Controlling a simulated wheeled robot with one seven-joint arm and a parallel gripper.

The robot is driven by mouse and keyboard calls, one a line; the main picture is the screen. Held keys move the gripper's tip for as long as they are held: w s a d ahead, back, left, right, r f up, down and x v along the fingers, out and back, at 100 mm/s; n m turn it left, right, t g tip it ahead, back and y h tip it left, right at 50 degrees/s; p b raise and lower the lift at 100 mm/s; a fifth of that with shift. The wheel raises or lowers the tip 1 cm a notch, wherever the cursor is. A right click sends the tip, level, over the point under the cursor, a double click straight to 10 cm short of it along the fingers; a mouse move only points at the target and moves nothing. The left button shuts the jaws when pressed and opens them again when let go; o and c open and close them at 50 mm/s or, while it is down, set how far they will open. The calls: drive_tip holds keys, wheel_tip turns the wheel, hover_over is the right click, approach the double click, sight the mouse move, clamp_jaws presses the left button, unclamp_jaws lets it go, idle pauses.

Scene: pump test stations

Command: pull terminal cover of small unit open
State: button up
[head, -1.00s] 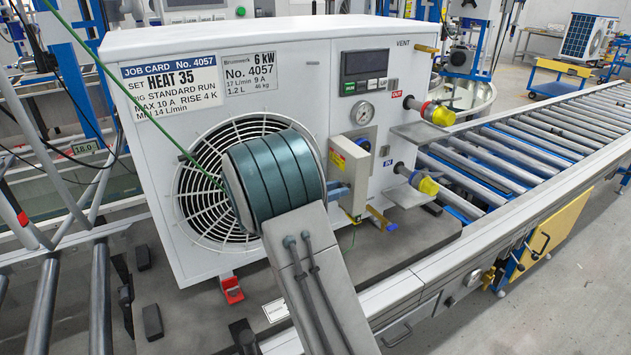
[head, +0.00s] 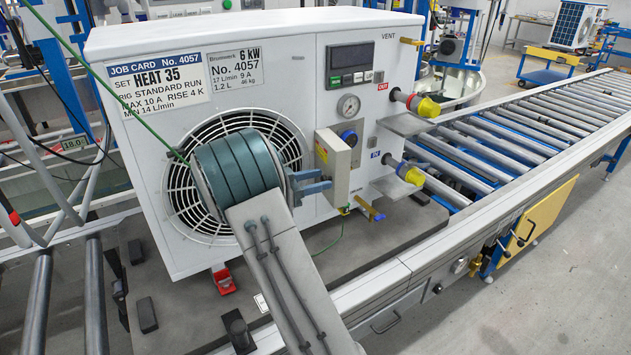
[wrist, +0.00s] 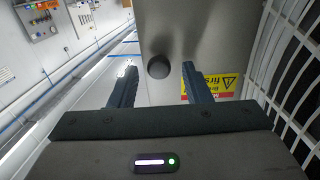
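The small unit (head: 290,95) is a white cabinet with a round fan grille, standing on the bench. Its terminal cover (head: 340,172) is a beige box with a yellow label, sticking out from the front right of the grille. I cannot tell whether it is ajar. In the wrist view the cover (wrist: 190,30) fills the upper middle, with a dark round knob (wrist: 158,67) on it. My gripper (head: 325,186) is beside the cover's left side. Its two dark fingers (wrist: 158,80) are apart, with the knob seen between their tips. Nothing is held.
Capped pipe stubs (head: 425,106) stick out of the unit on the right. A roller conveyor (head: 520,130) runs away to the back right. A green cable (head: 110,90) crosses in front of the unit's left side. A red latch (head: 223,281) sits at the unit's foot.

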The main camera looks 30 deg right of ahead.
drive_tip(key=shift+a+f, duration=0.1)
drive_tip(key=shift+a, duration=0.15)
drive_tip(key=w+a, duration=0.1)
drive_tip(key=a, duration=1.2)
drive_tip(key=shift+w+a, duration=0.2)
drive_tip(key=shift+a, duration=0.05)
drive_tip(key=shift+s+d, duration=0.1)
drive_tip(key=shift+d, duration=0.05)
